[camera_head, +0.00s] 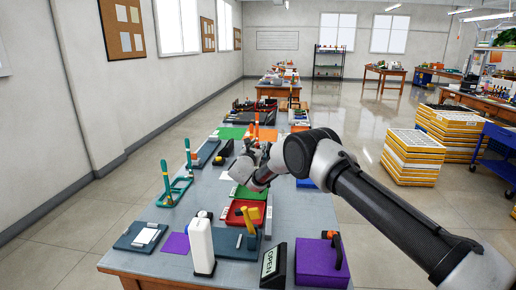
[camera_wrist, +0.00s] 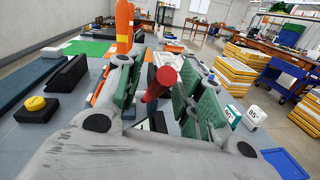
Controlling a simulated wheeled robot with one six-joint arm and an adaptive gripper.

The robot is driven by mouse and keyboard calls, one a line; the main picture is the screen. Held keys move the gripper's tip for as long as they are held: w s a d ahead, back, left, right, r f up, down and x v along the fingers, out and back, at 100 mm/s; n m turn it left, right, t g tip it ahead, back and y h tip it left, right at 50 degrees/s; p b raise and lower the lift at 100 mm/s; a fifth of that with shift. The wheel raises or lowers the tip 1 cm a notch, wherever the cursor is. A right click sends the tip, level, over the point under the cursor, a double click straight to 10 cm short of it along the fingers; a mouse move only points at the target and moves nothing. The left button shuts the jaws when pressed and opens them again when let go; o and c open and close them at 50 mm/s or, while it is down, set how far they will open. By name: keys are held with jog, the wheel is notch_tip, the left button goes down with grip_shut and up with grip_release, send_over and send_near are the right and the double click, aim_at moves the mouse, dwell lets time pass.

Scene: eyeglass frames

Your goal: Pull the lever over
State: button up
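A lever with a red cylindrical grip (camera_wrist: 160,82) stands tilted between my gripper's two fingers in the wrist view. Its lower end and base are mostly hidden. My gripper (camera_wrist: 156,90) is open, with a green-padded finger on each side of the red grip. The right finger looks very close to it; I cannot tell whether it touches. In the head view my gripper (camera_head: 256,162) is low over the middle of the workbench (camera_head: 208,185), and the red grip cannot be made out there.
A yellow handle on a red base (camera_head: 240,212), a white bottle (camera_head: 201,246), an OPEN sign (camera_head: 273,266) and a purple box (camera_head: 318,264) stand in front. An orange bottle (camera_wrist: 124,27) is beyond my gripper.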

jog(key=shift+c, duration=0.3)
grip_shut()
jog(key=shift+w, duration=0.1)
